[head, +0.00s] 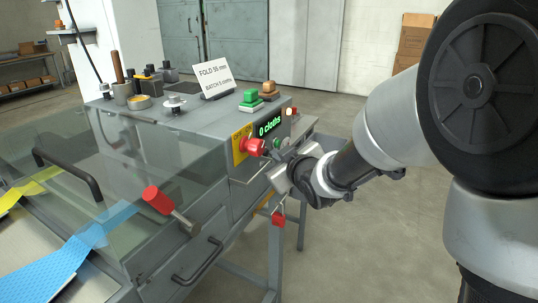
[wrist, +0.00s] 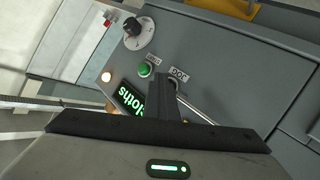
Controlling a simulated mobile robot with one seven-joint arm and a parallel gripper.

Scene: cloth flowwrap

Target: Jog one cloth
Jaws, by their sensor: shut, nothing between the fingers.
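The machine's control panel carries a green display (head: 269,127) reading "0 cloths". The display also shows in the wrist view (wrist: 129,98). My gripper (head: 284,161) is at the panel's front, right of the red mushroom knob (head: 253,147). In the wrist view my gripper (wrist: 167,80) is shut and empty, its fingertips over the spot beside the JOG label (wrist: 180,73). The fingers hide most of the button there, so I cannot tell whether they touch it. A green button (wrist: 146,69) sits just left of the fingertips. Blue cloth (head: 75,255) lies at the machine's lower left.
A black rotary knob (wrist: 134,27) and a small lit lamp (wrist: 107,77) are on the same panel. A red-gripped lever (head: 160,200) sticks out in front of the machine. A sign (head: 212,80) stands on top. Floor to the right is clear.

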